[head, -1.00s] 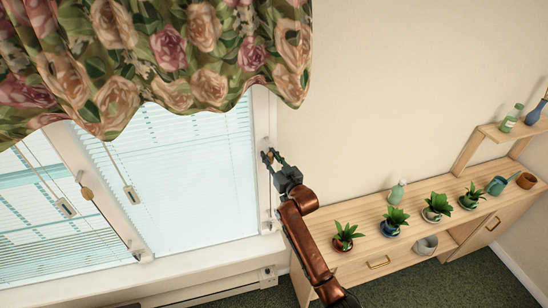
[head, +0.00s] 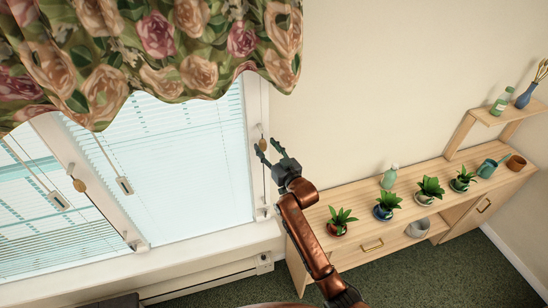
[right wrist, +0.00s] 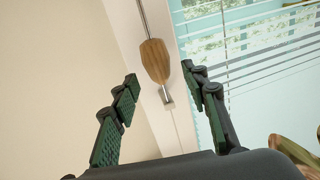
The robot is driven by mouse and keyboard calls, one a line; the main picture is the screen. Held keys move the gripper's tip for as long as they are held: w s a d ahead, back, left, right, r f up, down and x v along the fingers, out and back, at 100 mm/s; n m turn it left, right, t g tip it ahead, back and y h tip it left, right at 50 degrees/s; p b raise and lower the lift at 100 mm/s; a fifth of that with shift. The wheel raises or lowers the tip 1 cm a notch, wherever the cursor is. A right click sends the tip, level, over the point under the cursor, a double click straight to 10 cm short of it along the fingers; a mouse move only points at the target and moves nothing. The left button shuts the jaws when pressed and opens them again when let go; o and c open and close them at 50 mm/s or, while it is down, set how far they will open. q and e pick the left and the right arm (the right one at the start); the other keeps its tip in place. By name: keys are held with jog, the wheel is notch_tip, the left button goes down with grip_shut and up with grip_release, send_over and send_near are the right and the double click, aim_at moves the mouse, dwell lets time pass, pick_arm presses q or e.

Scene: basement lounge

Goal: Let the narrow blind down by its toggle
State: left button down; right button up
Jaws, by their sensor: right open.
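A wooden toggle (head: 263,144) hangs on its cord at the right window jamb. Another wooden toggle (head: 79,186) hangs at the post between the panes. A pale slatted blind (head: 190,150) shows across the right pane; the valance hides its top, and I cannot tell where its lower edge is. Another blind (head: 30,240) shows on the left pane. My right gripper (head: 266,151) is open just below the right toggle. In the right wrist view, this toggle (right wrist: 154,60) appears between the spread fingertips, with no finger visibly touching it. My left gripper is not in view.
A flowered valance (head: 160,50) hangs above the gripper. A wooden shelf unit (head: 350,228) with potted plants and a bottle stands right of my arm. The wall above it is bare.

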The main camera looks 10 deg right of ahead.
jog(key=v, duration=0.8)
jog(key=shift+s, duration=0.25)
jog(key=shift+d, duration=0.1)
